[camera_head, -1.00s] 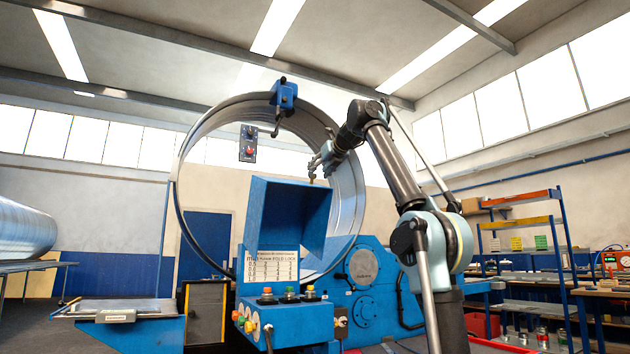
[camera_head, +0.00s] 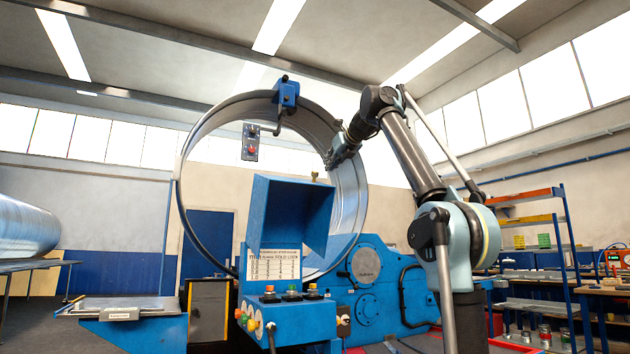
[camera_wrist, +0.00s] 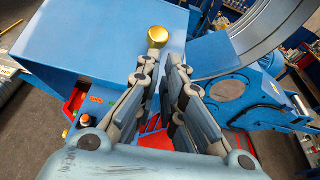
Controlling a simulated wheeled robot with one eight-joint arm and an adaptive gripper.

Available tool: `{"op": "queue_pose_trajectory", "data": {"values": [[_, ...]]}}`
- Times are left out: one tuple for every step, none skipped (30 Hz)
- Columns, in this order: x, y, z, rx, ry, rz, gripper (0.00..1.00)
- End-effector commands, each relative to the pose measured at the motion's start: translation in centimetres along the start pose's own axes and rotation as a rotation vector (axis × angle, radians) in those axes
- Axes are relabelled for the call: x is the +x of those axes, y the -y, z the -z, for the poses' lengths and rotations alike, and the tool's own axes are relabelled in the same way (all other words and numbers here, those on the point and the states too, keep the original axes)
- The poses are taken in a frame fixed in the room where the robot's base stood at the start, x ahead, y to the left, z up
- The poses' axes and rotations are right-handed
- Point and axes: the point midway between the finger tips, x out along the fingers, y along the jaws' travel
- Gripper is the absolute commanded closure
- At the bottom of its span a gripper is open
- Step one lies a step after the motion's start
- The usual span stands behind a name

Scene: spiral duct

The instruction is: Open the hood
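The blue hood (camera_head: 262,215) stands on the blue machine, and its hollow, shaded side faces the head camera. A brass knob (camera_head: 315,175) sits at its upper edge. In the wrist view the flat blue hood panel (camera_wrist: 95,45) fills the upper left, with the round brass knob (camera_wrist: 157,36) at its right edge. My gripper (camera_head: 329,160) is above and right of the knob. In the wrist view its fingers (camera_wrist: 164,70) are apart with nothing between them. The knob lies just beyond the left fingertip, and I see no grip on it.
A large metal ring (camera_head: 187,180) stands behind the hood. A blue clamp (camera_head: 286,93) and a hanging control box (camera_head: 250,142) are near its top. Coloured buttons (camera_head: 291,292) sit below the hood. Shelves (camera_head: 535,222) stand at the right. Air above the hood is free.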

Motion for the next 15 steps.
{"op": "queue_pose_trajectory", "data": {"values": [[0.4, 0.3, 0.9, -0.056, -0.010, 0.006, 1.00], [0.7, 0.4, 1.7, -0.102, -0.019, 0.010, 1.00], [1.1, 0.7, 2.8, -0.170, -0.032, 0.015, 1.00], [1.5, 0.9, 3.7, -0.223, -0.042, 0.019, 1.00], [1.8, 1.1, 4.6, -0.278, -0.053, 0.023, 1.00], [2.2, 1.4, 5.9, -0.349, -0.067, 0.027, 1.00], [2.5, 1.6, 6.8, -0.400, -0.077, 0.030, 1.00], [2.7, 1.7, 7.7, -0.449, -0.088, 0.032, 1.00], [3.0, 1.9, 9.0, -0.511, -0.102, 0.035, 1.00], [3.2, 2.1, 10.0, -0.558, -0.112, 0.036, 1.00], [3.5, 2.3, 11.0, -0.605, -0.123, 0.037, 1.00], [3.7, 2.5, 12.3, -0.667, -0.138, 0.039, 1.00], [3.9, 2.6, 13.4, -0.714, -0.149, 0.040, 1.00], [4.0, 2.8, 14.5, -0.764, -0.161, 0.041, 1.00], [4.2, 3.0, 16.2, -0.833, -0.178, 0.041, 1.00]]}}
